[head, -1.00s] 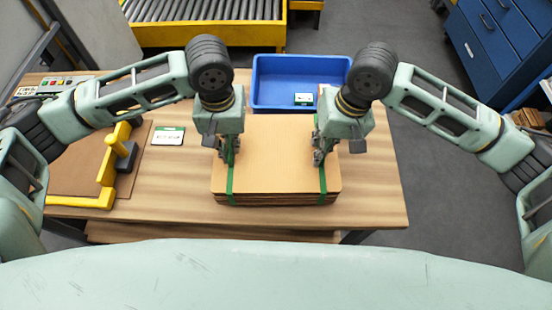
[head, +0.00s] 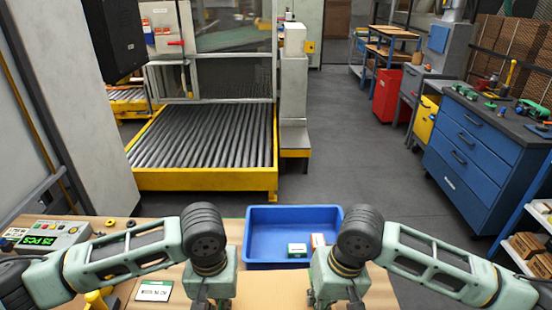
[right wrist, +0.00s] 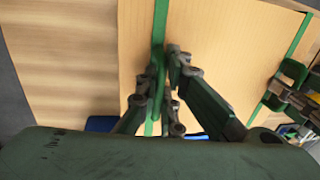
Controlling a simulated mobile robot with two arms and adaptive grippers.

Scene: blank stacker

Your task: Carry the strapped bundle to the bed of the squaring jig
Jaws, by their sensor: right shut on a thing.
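The strapped bundle (head: 268,292) is a stack of tan board blanks with green straps. In the head view only part of its top shows at the bottom edge; the right wrist view shows its top (right wrist: 215,45) and both straps. My right gripper (right wrist: 164,78) is shut on one green strap (right wrist: 159,25). My left gripper (head: 207,302) is at the bundle's left side; in the right wrist view it is beside the other strap (right wrist: 292,45), its grip unclear. The squaring jig (head: 98,299) shows only as a yellow bit at lower left.
A blue bin (head: 262,221) with small boxes stands behind the bundle. A control box (head: 45,236) and a label card (head: 154,290) are on the table at left. A roller conveyor (head: 205,140) lies beyond, with blue drawers (head: 470,150) at right.

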